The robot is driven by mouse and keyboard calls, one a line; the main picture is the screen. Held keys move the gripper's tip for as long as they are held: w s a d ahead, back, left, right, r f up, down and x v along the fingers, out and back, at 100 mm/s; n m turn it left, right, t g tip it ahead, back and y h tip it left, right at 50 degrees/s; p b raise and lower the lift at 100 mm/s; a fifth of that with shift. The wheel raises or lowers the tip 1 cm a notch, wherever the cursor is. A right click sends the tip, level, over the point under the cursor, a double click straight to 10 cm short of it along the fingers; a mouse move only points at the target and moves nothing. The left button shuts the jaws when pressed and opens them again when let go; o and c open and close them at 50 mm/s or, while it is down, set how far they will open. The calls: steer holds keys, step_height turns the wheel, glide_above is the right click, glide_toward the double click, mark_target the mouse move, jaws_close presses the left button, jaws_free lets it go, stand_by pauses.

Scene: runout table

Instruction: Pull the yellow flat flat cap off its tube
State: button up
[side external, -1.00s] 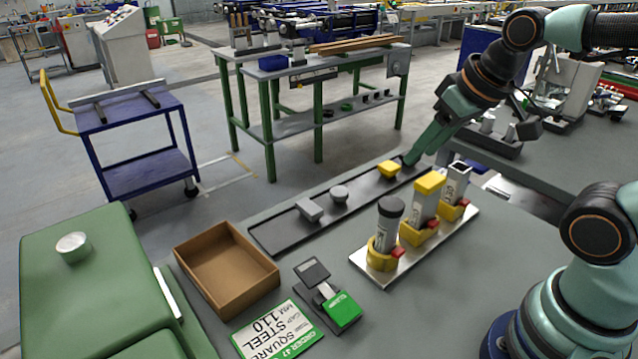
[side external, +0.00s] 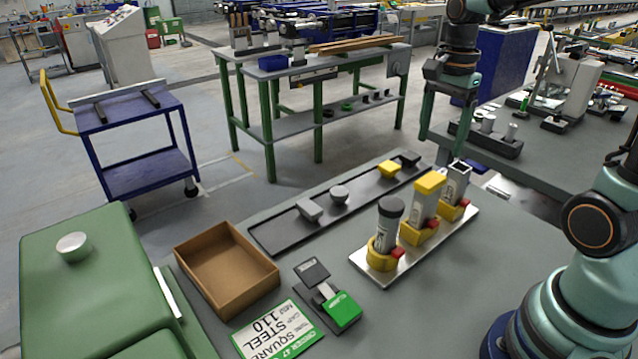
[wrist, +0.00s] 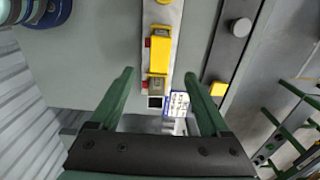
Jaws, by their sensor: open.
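The yellow flat cap (side external: 431,183) sits on the middle tube (side external: 424,208), which stands upright in a yellow holder on the metal plate (side external: 384,280). In the wrist view the cap (wrist: 160,54) is seen from above, ahead of and roughly between my fingers. My gripper (side external: 445,148) is open and empty, pointing down behind the far end of the tube row. Its two green fingers (wrist: 159,73) are spread in the wrist view. The nearest tube has a dark round cap (side external: 391,207). The far tube (side external: 456,180) is square and open on top.
A dark strip (side external: 275,237) behind the tubes holds loose caps: grey ones, a yellow one (side external: 388,169) and a dark one (side external: 410,158). A cardboard box (side external: 226,268), a green-labelled stand (side external: 342,309) and an order card (side external: 277,332) lie to the left.

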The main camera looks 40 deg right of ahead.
mark_target(431, 179)
step_height(431, 179, down, 10)
stand_by(0.5)
jaws_close()
steer(key=c, duration=1)
jaws_free()
jaws_close()
steer(key=shift+r, duration=2.55)
stand_by(0.8)
